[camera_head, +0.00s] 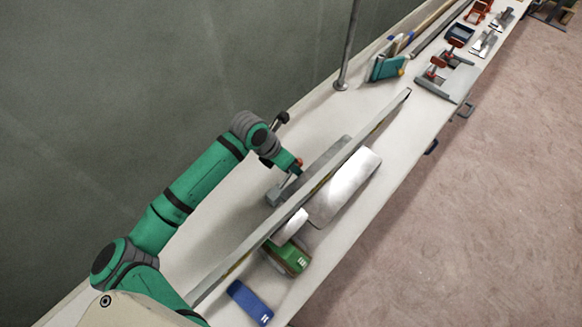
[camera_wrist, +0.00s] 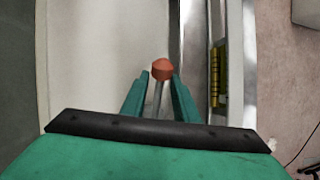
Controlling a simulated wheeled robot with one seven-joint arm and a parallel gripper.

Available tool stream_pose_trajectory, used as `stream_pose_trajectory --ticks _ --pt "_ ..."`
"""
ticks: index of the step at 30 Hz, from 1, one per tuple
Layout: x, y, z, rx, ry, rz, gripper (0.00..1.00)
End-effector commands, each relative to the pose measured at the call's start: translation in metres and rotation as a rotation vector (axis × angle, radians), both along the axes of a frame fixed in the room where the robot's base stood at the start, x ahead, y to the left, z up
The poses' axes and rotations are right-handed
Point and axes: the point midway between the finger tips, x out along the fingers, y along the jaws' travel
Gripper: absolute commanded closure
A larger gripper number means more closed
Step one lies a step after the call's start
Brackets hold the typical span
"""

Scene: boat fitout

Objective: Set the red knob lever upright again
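The lever's red knob (camera_wrist: 162,70) shows at the fingertips in the wrist view, with its thin metal stem running back between the fingers. In the head view the knob (camera_head: 299,161) is a small red spot at the end of my gripper (camera_head: 294,168), above a grey block (camera_head: 277,195). My green gripper (camera_wrist: 160,80) has one finger on each side of the stem and a gap between them. Whether either finger touches the stem is hard to tell. The lever's foot and exact tilt are mostly hidden by my gripper.
A long grey rail (camera_head: 335,172) runs along the white bench beside the block. A metal post (camera_head: 346,50) stands farther back.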

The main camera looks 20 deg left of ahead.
Motion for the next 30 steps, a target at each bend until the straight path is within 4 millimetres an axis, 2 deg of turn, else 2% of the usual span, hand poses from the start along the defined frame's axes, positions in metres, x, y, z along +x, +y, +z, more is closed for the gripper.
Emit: stream_pose_trajectory --ticks 17,30 --pt "-0.001 -0.001 -0.005 0.003 0.025 -0.002 0.72" --pt "0.011 -0.004 -0.025 0.080 0.238 0.002 0.72"
